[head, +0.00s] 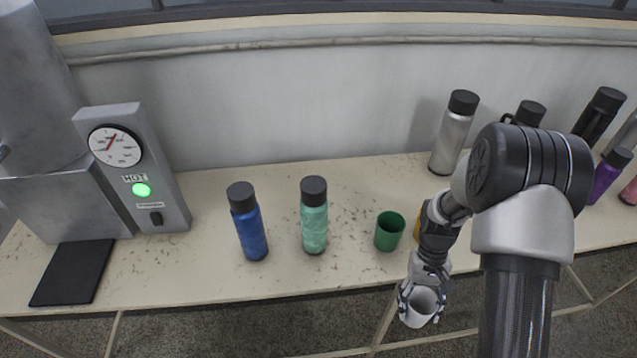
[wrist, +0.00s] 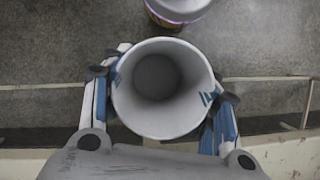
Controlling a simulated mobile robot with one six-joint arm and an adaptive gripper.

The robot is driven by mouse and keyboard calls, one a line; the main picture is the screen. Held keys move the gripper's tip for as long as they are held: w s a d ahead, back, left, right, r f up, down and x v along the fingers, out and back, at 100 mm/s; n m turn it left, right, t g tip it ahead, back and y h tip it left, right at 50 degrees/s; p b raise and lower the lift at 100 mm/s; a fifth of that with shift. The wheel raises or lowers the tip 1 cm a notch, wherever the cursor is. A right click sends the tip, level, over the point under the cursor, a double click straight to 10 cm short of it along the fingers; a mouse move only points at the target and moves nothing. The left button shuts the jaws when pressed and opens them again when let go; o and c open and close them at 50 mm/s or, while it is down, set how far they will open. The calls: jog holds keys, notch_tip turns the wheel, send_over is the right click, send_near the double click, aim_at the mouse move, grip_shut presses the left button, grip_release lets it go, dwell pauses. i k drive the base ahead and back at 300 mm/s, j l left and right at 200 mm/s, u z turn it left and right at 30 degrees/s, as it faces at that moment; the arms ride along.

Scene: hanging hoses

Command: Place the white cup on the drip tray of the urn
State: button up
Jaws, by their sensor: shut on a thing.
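My gripper (head: 424,292) is shut on the white cup (head: 419,308). It holds the cup in front of the counter's front edge, over the floor. In the wrist view the cup (wrist: 160,120) is between the two fingers and I look into its empty inside. The urn (head: 50,165) is a grey metal body at the far left, with a control panel bearing a dial and a lit green light. The drip tray (head: 72,274) is a flat black slab on the counter in front of the urn, with nothing on it.
A blue bottle (head: 249,228), a teal bottle (head: 314,222) and a green cup (head: 389,231) stand on the counter (head: 190,275) between the tray and my arm. A yellow thing is partly hidden behind my gripper. A grey bottle (head: 450,140) and several others stand at right.

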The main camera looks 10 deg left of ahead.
aim_at(73, 269)
jog(key=j+z, duration=0.35)
jog(key=z, duration=0.15)
jog(key=k+j+z, duration=0.15)
jog(key=j+z, duration=0.15)
jog(key=z, duration=0.2)
jog(key=k+j+z, duration=0.7)
jog(key=k+z, duration=0.35)
jog(key=k+u, duration=0.2)
jog(key=u, duration=0.25)
jog(key=k+u, duration=0.2)
jog(key=u, duration=0.25)
jog(key=k+j+u, duration=0.2)
jog(key=u, duration=0.25)
jog(key=k+j+u, duration=0.15)
jog(key=u, duration=0.3)
